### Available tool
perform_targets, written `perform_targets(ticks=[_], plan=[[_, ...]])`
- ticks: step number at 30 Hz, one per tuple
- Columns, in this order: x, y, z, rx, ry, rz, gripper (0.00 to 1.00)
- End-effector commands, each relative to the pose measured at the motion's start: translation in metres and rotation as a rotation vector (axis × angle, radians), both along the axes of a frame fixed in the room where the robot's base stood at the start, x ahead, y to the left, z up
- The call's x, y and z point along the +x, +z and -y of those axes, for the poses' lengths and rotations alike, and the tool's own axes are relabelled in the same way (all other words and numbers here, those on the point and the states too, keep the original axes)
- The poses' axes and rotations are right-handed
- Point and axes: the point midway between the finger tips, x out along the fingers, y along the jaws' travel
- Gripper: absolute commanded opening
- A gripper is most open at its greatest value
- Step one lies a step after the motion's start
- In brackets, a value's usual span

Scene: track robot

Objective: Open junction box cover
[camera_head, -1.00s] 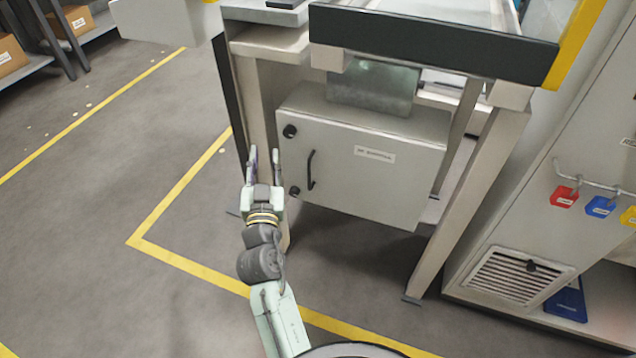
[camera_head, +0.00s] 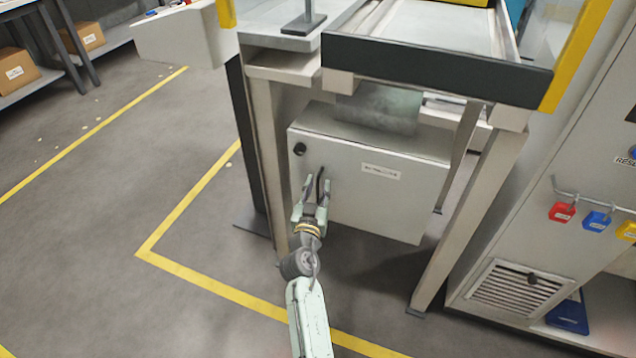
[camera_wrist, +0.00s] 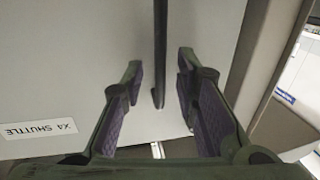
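The junction box (camera_head: 390,205) is a light grey cabinet under the workstation frame, its front cover closed, with a white label (camera_head: 380,172). A black bar handle (camera_head: 320,182) stands upright at the left of the cover. A round black knob (camera_head: 299,149) is at the upper left of the cover. My gripper (camera_head: 313,186) is at the handle, fingers open. In the wrist view the open gripper (camera_wrist: 160,88) has the handle (camera_wrist: 159,50) between its purple-padded fingers, with a gap on both sides. The lower knob is hidden behind my gripper.
Frame legs (camera_head: 466,200) stand right of the box, and another leg (camera_head: 268,160) stands close on its left. A grey cabinet with colored tags (camera_head: 597,220) is at the far right. Grey floor with yellow lines (camera_head: 195,190) is open to the left.

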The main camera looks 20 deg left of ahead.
Motion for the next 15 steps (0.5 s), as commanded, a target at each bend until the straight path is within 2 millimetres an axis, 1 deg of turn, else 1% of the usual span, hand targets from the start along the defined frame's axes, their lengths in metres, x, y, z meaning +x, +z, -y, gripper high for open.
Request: perform_targets(ticks=[1, 4, 11, 12, 15], plan=[[0.004, 0.001, -0.0008, 0.0, 0.0, 0.0, 0.28], [0.0081, 0.0001, -0.0016, 0.0, 0.0, -0.001, 0.28], [0.0088, -0.0004, -0.0016, 0.0, 0.0, 0.0, 0.28], [0.0088, -0.0004, -0.0016, 0.0, 0.0, 0.0, 0.27], [0.0087, -0.0004, -0.0016, 0.0, 0.0, 0.0, 0.2]])
